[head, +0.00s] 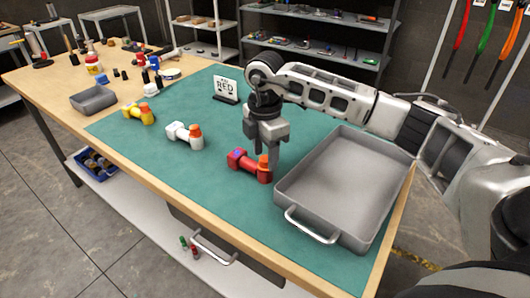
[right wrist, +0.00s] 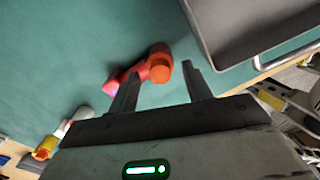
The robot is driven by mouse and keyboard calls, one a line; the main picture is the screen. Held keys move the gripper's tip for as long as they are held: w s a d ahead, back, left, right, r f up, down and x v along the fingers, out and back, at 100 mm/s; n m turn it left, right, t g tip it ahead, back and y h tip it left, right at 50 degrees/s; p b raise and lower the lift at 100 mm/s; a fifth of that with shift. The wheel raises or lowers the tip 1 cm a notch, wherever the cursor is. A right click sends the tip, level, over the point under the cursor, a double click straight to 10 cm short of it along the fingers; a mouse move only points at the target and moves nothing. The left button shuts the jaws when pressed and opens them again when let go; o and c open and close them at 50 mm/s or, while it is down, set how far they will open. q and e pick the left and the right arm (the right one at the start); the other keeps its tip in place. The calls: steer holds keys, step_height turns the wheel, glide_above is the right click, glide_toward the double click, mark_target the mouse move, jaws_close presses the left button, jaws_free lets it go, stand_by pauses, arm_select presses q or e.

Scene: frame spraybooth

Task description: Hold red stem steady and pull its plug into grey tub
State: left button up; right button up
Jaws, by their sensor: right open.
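The red stem (head: 243,160) lies on the green mat, with an orange plug (head: 264,168) at its right end, close to the grey tub. The grey tub (head: 330,212) stands at the right of the mat and looks empty. My right gripper (head: 267,162) points down over the plug end of the red stem. In the right wrist view, the orange plug (right wrist: 160,70) shows between the two open fingers (right wrist: 160,85), with the red stem (right wrist: 122,78) running left behind one finger. I cannot tell whether the fingers touch it. My left gripper is not in view.
A sign reading RED (head: 226,88) stands behind. A small grey tray (head: 93,99) and several small items sit on the wooden far left part.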

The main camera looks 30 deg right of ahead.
mark_target(265, 158)
steer(key=shift+f, duration=0.4)
steer(key=c, duration=1.1)
steer(key=o, duration=1.1)
step_height(265, 158, up, 16)
